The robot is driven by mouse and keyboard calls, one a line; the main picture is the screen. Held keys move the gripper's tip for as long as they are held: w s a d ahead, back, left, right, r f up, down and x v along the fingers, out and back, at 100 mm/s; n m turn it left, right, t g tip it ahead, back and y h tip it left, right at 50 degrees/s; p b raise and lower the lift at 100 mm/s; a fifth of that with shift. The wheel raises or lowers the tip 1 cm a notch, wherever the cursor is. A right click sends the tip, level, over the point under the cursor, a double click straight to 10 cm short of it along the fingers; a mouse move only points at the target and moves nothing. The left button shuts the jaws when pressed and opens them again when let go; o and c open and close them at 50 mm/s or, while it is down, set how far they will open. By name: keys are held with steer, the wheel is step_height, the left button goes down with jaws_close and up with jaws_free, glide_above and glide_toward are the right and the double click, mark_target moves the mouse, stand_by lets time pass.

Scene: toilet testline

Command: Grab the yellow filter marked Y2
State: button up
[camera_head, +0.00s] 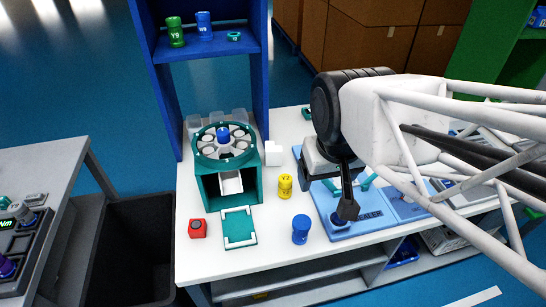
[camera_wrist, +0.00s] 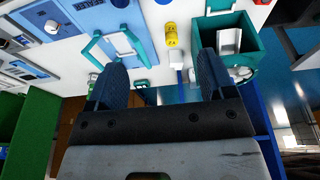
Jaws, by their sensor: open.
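The yellow filter (camera_head: 285,186) stands upright on the white table, between the teal machine and the blue sealer mat. Its marking is too small to read surely. It also shows in the wrist view (camera_wrist: 171,35), above and between my finger tips, apart from them. My gripper (camera_head: 347,208) is to the right of the yellow filter in the head view, over the blue mat. In the wrist view my gripper (camera_wrist: 160,72) has its two dark fingers spread wide with nothing between them.
A blue cylinder (camera_head: 300,229) stands in front of the yellow filter. The teal machine (camera_head: 228,178) with a round carousel stands to its left. A red button box (camera_head: 198,228) and a teal square plate (camera_head: 239,227) lie near the front. A blue shelf (camera_head: 207,52) rises behind.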

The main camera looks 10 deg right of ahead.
steer(key=n+g, duration=0.3)
steer(key=n, duration=1.9)
glide_above(286, 178)
step_height(286, 178, down, 20)
steer(key=shift+r, duration=0.1)
steer(key=shift+w+f+n, duration=0.3)
steer(key=shift+f+n, duration=0.15)
steer(key=shift+n, duration=0.15)
steer(key=shift+f, duration=1.3)
steer(key=shift+s+f, duration=0.15)
steer(key=shift+f, duration=1.15)
steer(key=shift+s+f, duration=0.15)
steer(key=shift+f, duration=1.15)
